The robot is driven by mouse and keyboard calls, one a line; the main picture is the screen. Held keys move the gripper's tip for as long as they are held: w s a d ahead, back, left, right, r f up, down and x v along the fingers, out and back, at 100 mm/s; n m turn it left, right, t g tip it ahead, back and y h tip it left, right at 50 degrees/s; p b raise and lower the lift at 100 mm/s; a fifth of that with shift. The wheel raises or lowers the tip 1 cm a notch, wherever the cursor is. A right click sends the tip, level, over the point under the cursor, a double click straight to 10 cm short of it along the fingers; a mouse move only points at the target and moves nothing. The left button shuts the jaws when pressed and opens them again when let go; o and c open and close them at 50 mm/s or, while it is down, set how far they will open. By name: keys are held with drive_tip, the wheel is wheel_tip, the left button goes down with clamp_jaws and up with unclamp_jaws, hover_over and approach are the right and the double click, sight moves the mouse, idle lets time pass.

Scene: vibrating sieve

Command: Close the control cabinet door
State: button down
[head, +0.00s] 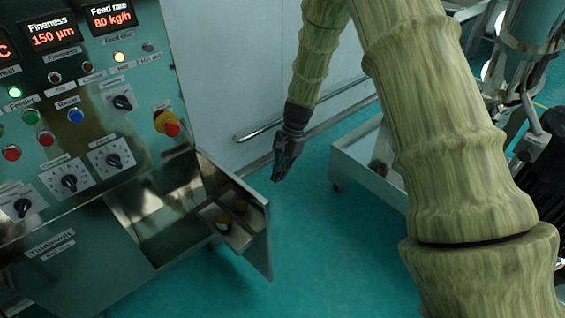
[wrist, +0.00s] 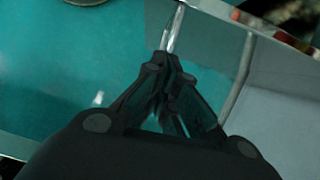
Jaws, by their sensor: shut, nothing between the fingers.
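The control cabinet (head: 110,215) fills the left of the head view, with a metal front full of displays, knobs and buttons. Its door (head: 258,225) stands open low on the right side, sticking out toward the right. A small tray with two orange-topped items sits at the door's inner side. My gripper (head: 280,175) is shut and empty, pointing down. In the picture it is just above and right of the door's outer edge, with a visible gap. In the wrist view my gripper (wrist: 170,72) shows its fingers together, and I cannot clearly make out the door there.
A pale wall panel with a metal rail (head: 300,118) stands behind my gripper. A steel frame (head: 365,160) on wheels is to the right, with dark machinery (head: 545,150) at the far right. The teal floor (head: 335,250) right of the door is clear.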

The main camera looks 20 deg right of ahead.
drive_tip(key=a+f, duration=0.1)
drive_tip(key=s+a+f, duration=0.1)
drive_tip(key=a, duration=0.1)
drive_tip(key=s+a+f, duration=0.1)
drive_tip(key=shift+s+a+p, duration=0.15)
drive_tip(key=shift+a+p, duration=0.1)
drive_tip(key=shift+p, duration=0.05)
drive_tip(key=shift+a+r, duration=0.1)
drive_tip(key=shift+a, duration=0.05)
